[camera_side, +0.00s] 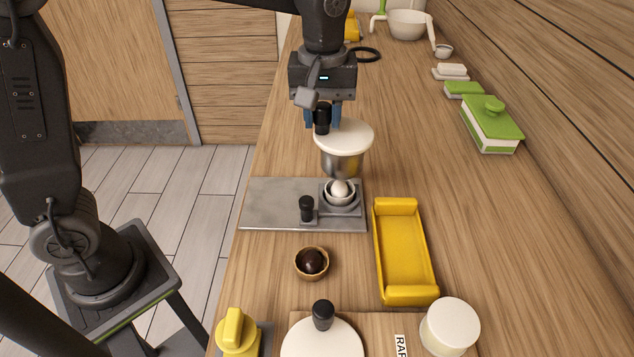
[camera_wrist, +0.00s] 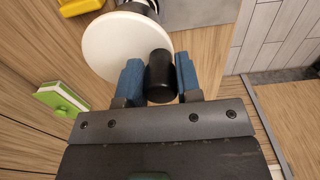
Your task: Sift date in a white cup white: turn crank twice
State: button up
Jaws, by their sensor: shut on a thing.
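My gripper (camera_side: 322,115) is shut on a black knob, the crank handle (camera_wrist: 160,76), which stands on a round white disc (camera_wrist: 125,45). In the wrist view the blue fingers lie on both sides of it. In the side view the white disc (camera_side: 348,134) tops a metal sifter body (camera_side: 342,164). The sifter is above a small white cup (camera_side: 328,194), and I cannot tell how it is supported. A white rounded thing (camera_side: 340,187) shows in the cup. The cup sits in a grey holder on a metal plate (camera_side: 270,203).
A second black knob (camera_side: 306,207) rises from the plate. A brown bowl with dark content (camera_side: 312,263), a yellow tray (camera_side: 404,250) and a white round container (camera_side: 449,326) stand nearer. A white disc with a black knob (camera_side: 322,342) is at front. A green-lidded box (camera_side: 491,123) is at right.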

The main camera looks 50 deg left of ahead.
jog(key=shift+a, duration=0.1)
jog(key=shift+w+a, duration=0.35)
jog(key=shift+w, duration=0.05)
jog(key=shift+w+a, duration=0.15)
jog(key=shift+w, duration=0.1)
jog(key=shift+w+a, duration=0.1)
jog(key=shift+w, duration=0.15)
jog(key=shift+w, duration=0.55)
